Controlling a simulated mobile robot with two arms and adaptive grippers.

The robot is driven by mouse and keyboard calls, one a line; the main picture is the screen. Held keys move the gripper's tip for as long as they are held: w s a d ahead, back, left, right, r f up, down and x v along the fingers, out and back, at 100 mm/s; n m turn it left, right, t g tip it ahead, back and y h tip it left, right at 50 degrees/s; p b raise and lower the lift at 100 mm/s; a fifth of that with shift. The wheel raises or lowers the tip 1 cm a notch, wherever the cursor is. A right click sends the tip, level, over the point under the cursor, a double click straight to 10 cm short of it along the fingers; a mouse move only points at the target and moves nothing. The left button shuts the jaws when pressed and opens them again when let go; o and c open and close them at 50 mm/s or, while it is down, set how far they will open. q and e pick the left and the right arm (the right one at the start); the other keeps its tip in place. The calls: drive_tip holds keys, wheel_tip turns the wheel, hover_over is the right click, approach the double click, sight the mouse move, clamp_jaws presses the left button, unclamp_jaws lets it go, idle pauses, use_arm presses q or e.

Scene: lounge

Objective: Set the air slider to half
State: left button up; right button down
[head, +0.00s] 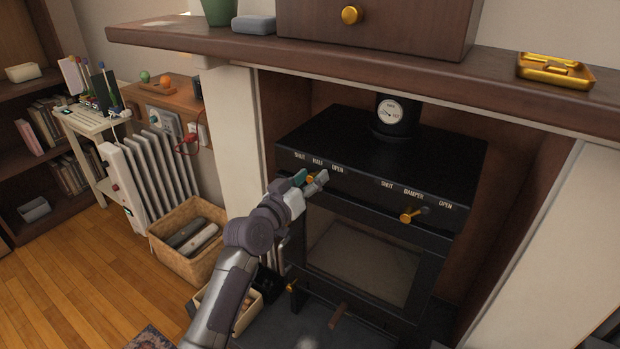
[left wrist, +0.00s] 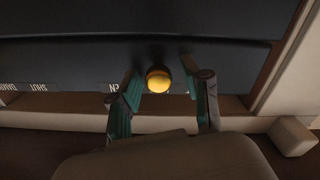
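The black stove (head: 400,145) stands in the fireplace recess. Its front panel carries SHUT, HALF and OPEN labels at the left. The air slider's brass knob (head: 310,180) shows below them, near HALF, partly hidden by my left gripper (head: 312,178). In the left wrist view the round knob (left wrist: 158,79) sits between the two fingers of my left gripper (left wrist: 160,85), which are apart, with a gap visible on each side. I cannot tell the slider's exact mark, as the gripper covers it. My right gripper is not in view.
A second brass knob, the damper (head: 408,217), is farther right on the panel. The wooden mantel shelf (head: 420,72) overhangs the stove. A wicker basket (head: 165,250) and a white radiator (head: 165,165) stand at the left. The glass stove door (head: 360,260) is below.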

use_arm(q)
drive_tip(key=v, duration=1.2)
idle(0.3)
